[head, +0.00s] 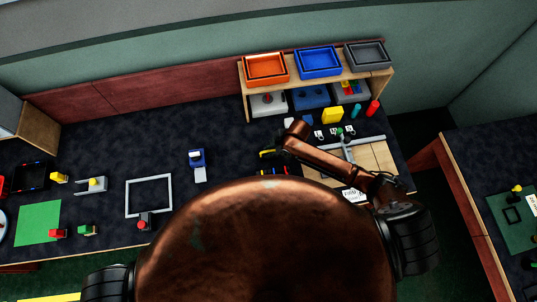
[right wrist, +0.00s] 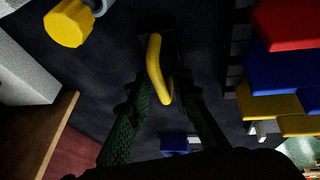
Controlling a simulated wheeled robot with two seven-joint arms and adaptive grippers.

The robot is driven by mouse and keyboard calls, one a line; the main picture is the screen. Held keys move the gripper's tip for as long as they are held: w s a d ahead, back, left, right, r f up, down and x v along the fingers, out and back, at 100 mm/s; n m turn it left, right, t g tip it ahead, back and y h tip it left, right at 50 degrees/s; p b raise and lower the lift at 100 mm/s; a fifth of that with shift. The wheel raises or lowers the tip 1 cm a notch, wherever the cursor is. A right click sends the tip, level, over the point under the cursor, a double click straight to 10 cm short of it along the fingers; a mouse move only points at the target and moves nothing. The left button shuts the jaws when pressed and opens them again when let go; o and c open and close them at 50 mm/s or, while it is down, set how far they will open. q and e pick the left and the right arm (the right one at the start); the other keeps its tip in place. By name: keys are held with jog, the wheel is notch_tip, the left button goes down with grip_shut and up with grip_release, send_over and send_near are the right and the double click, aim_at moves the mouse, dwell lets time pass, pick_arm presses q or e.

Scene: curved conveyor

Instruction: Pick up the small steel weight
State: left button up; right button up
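I cannot make out the small steel weight for sure in either view. In the right wrist view my right gripper (right wrist: 165,88) is open. Its two dark green ribbed fingers stand apart. A bent yellow bar (right wrist: 156,68) shows between the fingertips; I cannot tell if it touches them. In the head view my copper right arm reaches over the right part of the table, and its fingers are not clear there. My left gripper is not seen.
A wooden shelf (head: 389,76) at the back holds an orange tray (head: 266,68), a blue tray (head: 318,62) and a grey tray (head: 368,55). A grey square frame (head: 128,197) lies left of centre. Red, blue and yellow blocks (right wrist: 282,72) crowd the right wrist view's right side.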

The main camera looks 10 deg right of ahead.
grip_shut()
dwell(0.3)
jog(key=shift+r, duration=0.15)
